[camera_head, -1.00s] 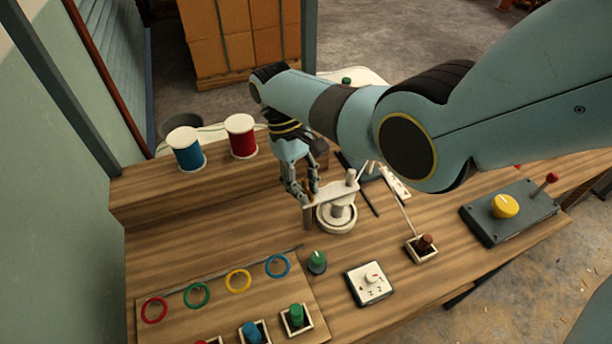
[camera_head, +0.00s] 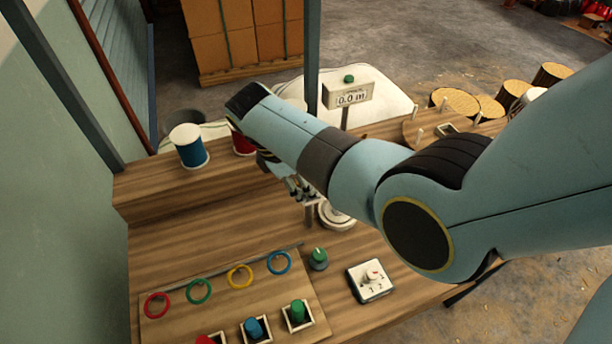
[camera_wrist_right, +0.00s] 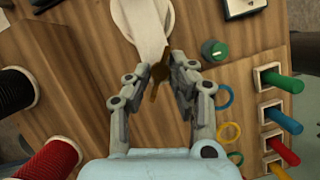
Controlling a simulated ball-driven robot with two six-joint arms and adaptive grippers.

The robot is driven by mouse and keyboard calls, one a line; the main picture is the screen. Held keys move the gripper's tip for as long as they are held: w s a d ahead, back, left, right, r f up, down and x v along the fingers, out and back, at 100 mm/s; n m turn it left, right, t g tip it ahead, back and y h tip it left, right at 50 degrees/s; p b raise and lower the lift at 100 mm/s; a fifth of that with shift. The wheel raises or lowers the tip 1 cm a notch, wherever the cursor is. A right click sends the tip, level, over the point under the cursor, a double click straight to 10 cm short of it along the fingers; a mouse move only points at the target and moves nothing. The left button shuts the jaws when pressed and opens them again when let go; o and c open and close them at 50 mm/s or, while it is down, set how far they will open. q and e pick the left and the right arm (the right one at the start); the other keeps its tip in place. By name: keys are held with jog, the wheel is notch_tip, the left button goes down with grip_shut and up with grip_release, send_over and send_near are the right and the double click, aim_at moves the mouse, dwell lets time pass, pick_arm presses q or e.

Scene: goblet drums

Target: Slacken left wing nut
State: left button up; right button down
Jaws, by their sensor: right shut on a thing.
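My right gripper (camera_head: 301,190) reaches down over the wooden bench to a white winder-like device (camera_head: 335,216) with a round base. In the right wrist view, the fingers (camera_wrist_right: 160,72) close from both sides on a slim brown handle (camera_wrist_right: 157,80) at the end of the device's white arm (camera_wrist_right: 140,22). My arm hides much of the device in the head view. I cannot make out a left wing nut in either view. My left gripper is not in view.
Blue (camera_head: 188,148) and red (camera_head: 243,144) spools stand on the raised ledge. A green knob (camera_head: 318,259), a white dial box (camera_head: 370,281), coloured rings and coloured pegs lie in front. A display reading 0.0 m (camera_head: 349,96) stands behind.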

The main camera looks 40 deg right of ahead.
jog(key=n+t, duration=0.1)
jog(key=n, duration=0.4)
jog(key=n+t, duration=0.1)
jog(key=n, duration=0.1)
jog(key=shift+s+a+t+h, duration=0.1)
jog(key=shift+s+t+h, duration=0.15)
jog(key=shift+t+h, duration=0.05)
jog(key=n+t, duration=0.1)
jog(key=n, duration=0.2)
jog(key=n+t, duration=0.1)
jog(key=n, duration=0.2)
jog(key=shift+s+n+y, duration=0.2)
jog(key=shift+n+y, duration=0.2)
jog(key=n, duration=0.1)
jog(key=n+t+y, duration=0.1)
jog(key=n, duration=0.2)
jog(key=shift+s+d+t, duration=0.1)
jog(key=shift+d+t, duration=0.15)
jog(key=shift+t, duration=0.05)
jog(key=n+y, duration=0.2)
jog(key=n, duration=0.2)
jog(key=shift+d+n, duration=0.1)
jog(key=shift+n, duration=0.2)
jog(key=shift+s, duration=0.1)
jog(key=c, duration=1.2)
grip_release()
jog(key=shift+o, duration=0.2)
